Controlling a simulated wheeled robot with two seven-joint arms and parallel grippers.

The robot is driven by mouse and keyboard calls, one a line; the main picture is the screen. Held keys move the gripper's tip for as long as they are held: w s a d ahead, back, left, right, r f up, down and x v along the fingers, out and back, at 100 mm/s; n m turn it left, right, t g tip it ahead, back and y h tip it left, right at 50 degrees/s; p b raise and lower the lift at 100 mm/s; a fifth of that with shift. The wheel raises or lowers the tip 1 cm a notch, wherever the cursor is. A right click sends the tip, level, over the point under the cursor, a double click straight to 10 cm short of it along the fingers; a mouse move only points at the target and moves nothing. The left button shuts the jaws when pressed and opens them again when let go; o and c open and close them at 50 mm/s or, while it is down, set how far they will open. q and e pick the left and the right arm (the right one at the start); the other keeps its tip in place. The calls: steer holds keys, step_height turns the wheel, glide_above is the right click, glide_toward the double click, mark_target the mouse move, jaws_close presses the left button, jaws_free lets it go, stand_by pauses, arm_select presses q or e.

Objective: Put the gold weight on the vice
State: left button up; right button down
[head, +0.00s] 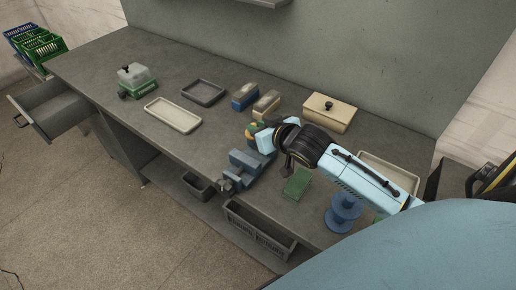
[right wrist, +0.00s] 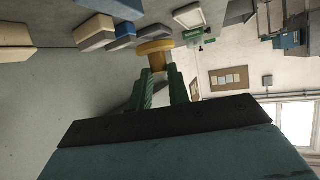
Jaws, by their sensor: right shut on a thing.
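The gold weight (right wrist: 154,48) is a spool-like piece held between the green fingertips of my right gripper (right wrist: 163,75) in the right wrist view. In the head view, my right gripper (head: 258,133) is over the bench just behind the blue vice (head: 246,162), and a bit of the gold weight shows at its tip. The vice sits at the bench's front edge. I cannot tell whether the weight touches anything below. My left gripper is not in view.
Two blocks (head: 266,102) and a cream lidded box (head: 329,113) stand behind the gripper. A green pad (head: 296,184) and a blue spool (head: 343,212) lie to the right of the vice. A cream tray (head: 172,115) is to the left, with clear bench between.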

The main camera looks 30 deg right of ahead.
step_height(320, 180, down, 5)
steer(key=shift+r+b, duration=0.2)
steer(key=shift+b, duration=0.15)
steer(key=shift+f, duration=0.65)
steer(key=shift+f+b, duration=0.3)
steer(key=shift+f, duration=1.05)
